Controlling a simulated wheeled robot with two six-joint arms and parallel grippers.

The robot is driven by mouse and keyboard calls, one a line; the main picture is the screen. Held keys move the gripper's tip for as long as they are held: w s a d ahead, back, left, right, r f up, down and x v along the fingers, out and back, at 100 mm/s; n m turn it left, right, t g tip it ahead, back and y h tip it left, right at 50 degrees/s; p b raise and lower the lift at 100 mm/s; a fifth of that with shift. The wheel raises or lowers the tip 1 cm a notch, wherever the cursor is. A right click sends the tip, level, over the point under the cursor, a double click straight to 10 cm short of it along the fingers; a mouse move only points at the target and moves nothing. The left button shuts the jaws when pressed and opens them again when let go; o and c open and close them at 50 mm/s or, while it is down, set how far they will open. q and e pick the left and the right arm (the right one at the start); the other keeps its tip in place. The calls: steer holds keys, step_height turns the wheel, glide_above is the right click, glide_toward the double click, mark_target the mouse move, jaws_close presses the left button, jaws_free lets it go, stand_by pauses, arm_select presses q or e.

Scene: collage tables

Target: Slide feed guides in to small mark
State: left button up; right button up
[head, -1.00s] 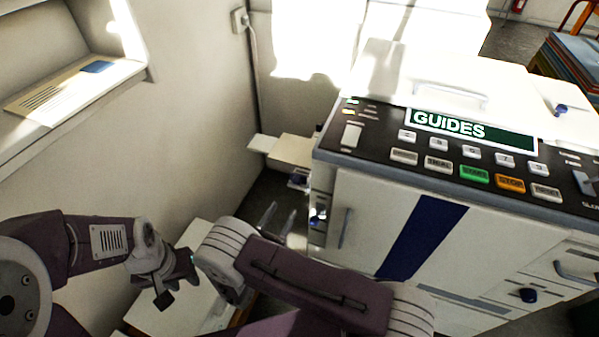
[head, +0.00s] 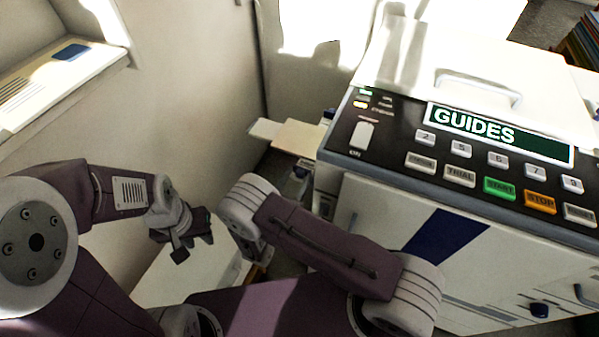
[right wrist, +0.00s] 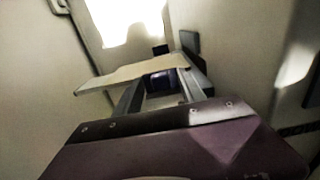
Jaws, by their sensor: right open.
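The duplicator (head: 455,195) stands at the right, its panel display (head: 500,130) reading GUIDES. Its cream feed tray (head: 292,135) sticks out at the left side, with small dark blue parts by it. In the right wrist view the tray (right wrist: 125,75) lies just beyond my right gripper (right wrist: 160,95). Its fingers are apart, with a dark blue block (right wrist: 162,82) between their tips in the picture; I cannot tell whether they touch. Two dark upright plates (right wrist: 190,45), possibly the feed guides, stand behind. No small mark is readable. My left gripper (head: 190,242) is open and empty, low at left.
A pale surface (head: 190,270) lies below my left gripper. The wall is close on the left, with a narrow floor gap beside the machine.

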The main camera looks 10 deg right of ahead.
jaws_close()
stand_by(1.4)
